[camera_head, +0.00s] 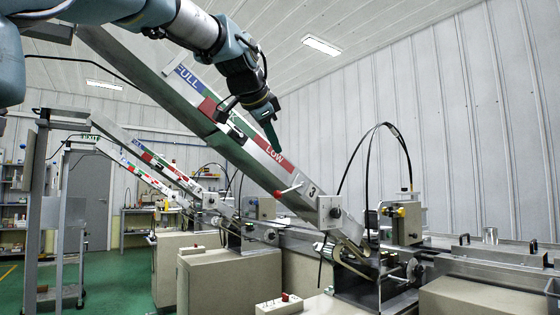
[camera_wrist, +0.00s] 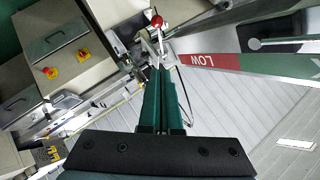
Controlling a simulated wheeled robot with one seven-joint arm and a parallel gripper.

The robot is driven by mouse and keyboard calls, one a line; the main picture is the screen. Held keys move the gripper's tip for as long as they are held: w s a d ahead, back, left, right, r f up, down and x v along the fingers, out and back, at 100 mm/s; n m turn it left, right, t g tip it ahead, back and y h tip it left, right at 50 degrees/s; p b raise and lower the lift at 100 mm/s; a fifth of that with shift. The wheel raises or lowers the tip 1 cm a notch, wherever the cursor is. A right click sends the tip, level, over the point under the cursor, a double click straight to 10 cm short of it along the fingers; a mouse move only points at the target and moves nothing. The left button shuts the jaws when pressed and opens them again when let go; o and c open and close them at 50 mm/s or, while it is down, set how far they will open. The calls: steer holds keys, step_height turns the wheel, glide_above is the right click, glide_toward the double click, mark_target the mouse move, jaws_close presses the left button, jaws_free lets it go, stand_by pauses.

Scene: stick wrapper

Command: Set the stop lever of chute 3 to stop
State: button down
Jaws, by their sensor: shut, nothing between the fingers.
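Chute 3 (camera_head: 240,150) is the near sloping metal channel, with FULL and LOW colour bands on its side and a "3" near its lower end. Its stop lever (camera_head: 289,190), a pale rod with a red knob, sticks out to the left beside the "3". In the wrist view the lever's red knob (camera_wrist: 157,20) shows at the top centre, beyond the fingertips. My gripper (camera_head: 272,143) is shut and empty, above the lever and in front of the LOW band. Its green fingers (camera_wrist: 162,73) point towards the lever and are apart from it.
Other similar chutes (camera_head: 150,160) stand behind to the left. Beige cabinets (camera_head: 225,280) and a control box with a red button (camera_head: 280,304) are below. A black cable (camera_head: 368,165) arches right of the chute's lower end.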

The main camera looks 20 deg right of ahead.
steer(key=shift+v, duration=1.1)
